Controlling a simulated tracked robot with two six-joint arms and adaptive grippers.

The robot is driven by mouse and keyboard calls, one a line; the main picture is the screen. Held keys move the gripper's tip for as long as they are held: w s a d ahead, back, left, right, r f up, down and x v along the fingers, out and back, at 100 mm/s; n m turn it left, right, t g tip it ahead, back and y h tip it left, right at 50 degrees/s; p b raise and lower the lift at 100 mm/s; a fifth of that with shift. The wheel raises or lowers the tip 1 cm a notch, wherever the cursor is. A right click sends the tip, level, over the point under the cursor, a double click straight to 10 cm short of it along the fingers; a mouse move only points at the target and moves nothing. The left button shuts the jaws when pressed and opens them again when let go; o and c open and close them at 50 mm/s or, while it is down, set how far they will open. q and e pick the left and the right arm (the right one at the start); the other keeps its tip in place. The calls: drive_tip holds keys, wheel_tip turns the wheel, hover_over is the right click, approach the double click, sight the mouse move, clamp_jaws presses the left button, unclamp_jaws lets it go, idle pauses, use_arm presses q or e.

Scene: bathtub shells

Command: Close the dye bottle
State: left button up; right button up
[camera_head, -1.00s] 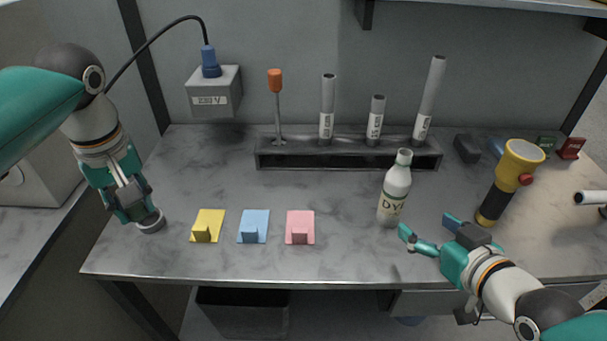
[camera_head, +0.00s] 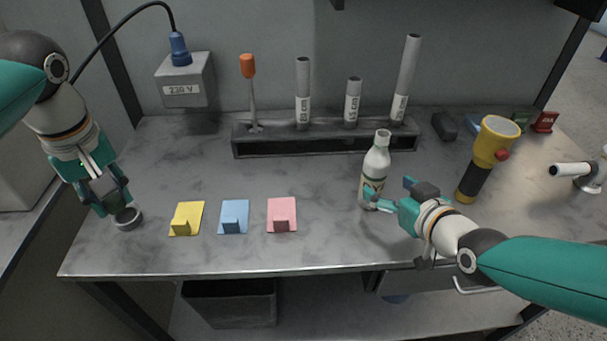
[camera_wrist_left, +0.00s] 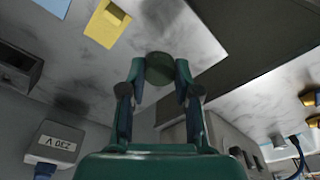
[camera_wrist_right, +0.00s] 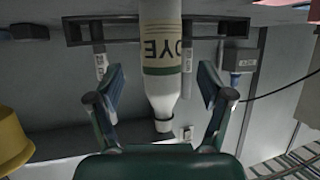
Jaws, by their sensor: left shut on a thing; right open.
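The white dye bottle (camera_head: 375,170) stands upright on the table, right of the middle. No cap shows on its neck, and its DYE label faces the right wrist camera, where the bottle (camera_wrist_right: 161,75) hangs upside down in the picture. My right gripper (camera_head: 389,192) is open right at the bottle; in the right wrist view the bottle stands between its spread fingers, not visibly gripped.
Yellow (camera_head: 187,218), blue (camera_head: 234,216) and pink (camera_head: 282,214) pads lie between the arms. A dark rack (camera_head: 325,146) with tubes and a screwdriver stands behind. A yellow flashlight (camera_head: 487,158) stands right of my right gripper. The middle of the table is clear.

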sight(380, 182)
drive_tip(key=shift+w+a+f, duration=0.15)
drive_tip(key=shift+w, duration=0.25)
use_arm(q)
drive_tip(key=shift+r, duration=0.1)
use_arm(e)
drive_tip(key=shift+w, duration=0.1)
use_arm(q)
drive_tip(key=shift+s+r, duration=0.1)
use_arm(e)
drive_tip(key=shift+w+a, duration=0.1)
drive_tip(key=shift+w, duration=0.15)
use_arm(q)
drive_tip(key=shift+r+p, duration=0.4)
drive_tip(key=shift+p, duration=0.15)
use_arm(e)
drive_tip(key=shift+x, duration=2.25)
drive_tip(key=c, duration=1.5)
